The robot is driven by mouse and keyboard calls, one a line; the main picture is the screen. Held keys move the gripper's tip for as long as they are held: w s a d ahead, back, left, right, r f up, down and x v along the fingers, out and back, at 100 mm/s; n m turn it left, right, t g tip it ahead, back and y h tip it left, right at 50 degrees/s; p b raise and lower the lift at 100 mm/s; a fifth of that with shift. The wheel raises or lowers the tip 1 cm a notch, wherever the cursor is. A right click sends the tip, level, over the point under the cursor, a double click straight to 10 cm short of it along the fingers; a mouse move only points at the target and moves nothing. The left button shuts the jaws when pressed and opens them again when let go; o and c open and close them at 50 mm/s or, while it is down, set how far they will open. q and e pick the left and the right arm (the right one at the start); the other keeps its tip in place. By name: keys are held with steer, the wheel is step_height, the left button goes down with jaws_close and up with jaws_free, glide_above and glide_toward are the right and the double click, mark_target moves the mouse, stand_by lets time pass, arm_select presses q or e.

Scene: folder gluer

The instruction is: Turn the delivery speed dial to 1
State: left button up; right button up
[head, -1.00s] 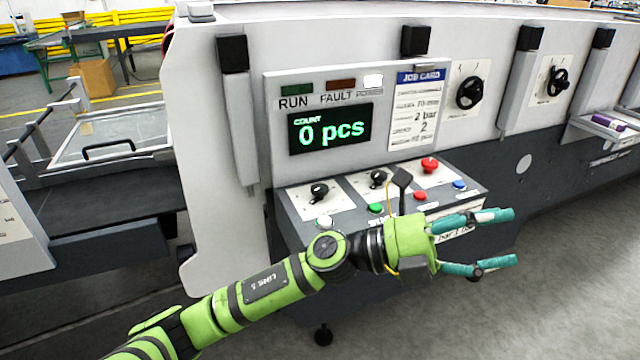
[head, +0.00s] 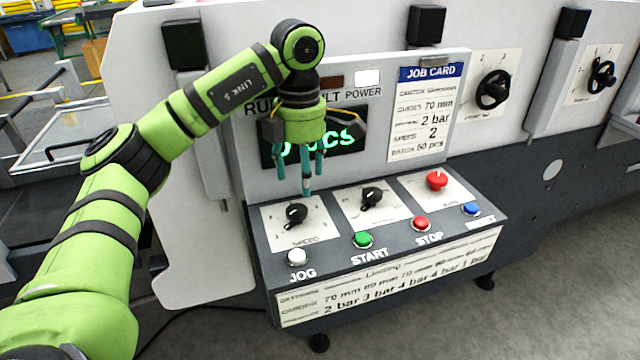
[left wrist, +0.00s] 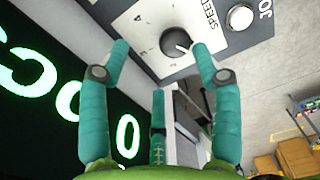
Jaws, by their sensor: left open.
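The dial marked SPEED (head: 296,213) is a black knob on a white scale plate at the left end of the sloped console. My left gripper (head: 301,174) points down just above and behind the dial, in front of the count display. Its teal fingers (left wrist: 162,62) are spread, empty and apart from the knob. My right gripper is out of view.
A second black knob (head: 372,196) and a red mushroom button (head: 437,180) sit to the right. White JOG (head: 297,257), green START (head: 363,240), red STOP (head: 421,224) and blue (head: 472,209) buttons line the front. The count display (head: 345,142) stands close behind the gripper.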

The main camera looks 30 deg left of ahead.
mark_target(297, 209)
arm_select(q)
steer(key=shift+s+a+f, duration=0.1)
steer(key=shift+s, duration=0.35)
steer(key=shift+s+f, duration=0.3)
steer(key=shift+s, duration=0.35)
step_height(297, 209, down, 4)
steer(key=shift+s+r+p, duration=0.15)
steer(key=shift+p, duration=0.5)
steer(key=shift+f, duration=0.75)
steer(key=c, duration=1.1)
steer(key=shift+c, duration=0.2)
steer(key=shift+n, duration=0.7)
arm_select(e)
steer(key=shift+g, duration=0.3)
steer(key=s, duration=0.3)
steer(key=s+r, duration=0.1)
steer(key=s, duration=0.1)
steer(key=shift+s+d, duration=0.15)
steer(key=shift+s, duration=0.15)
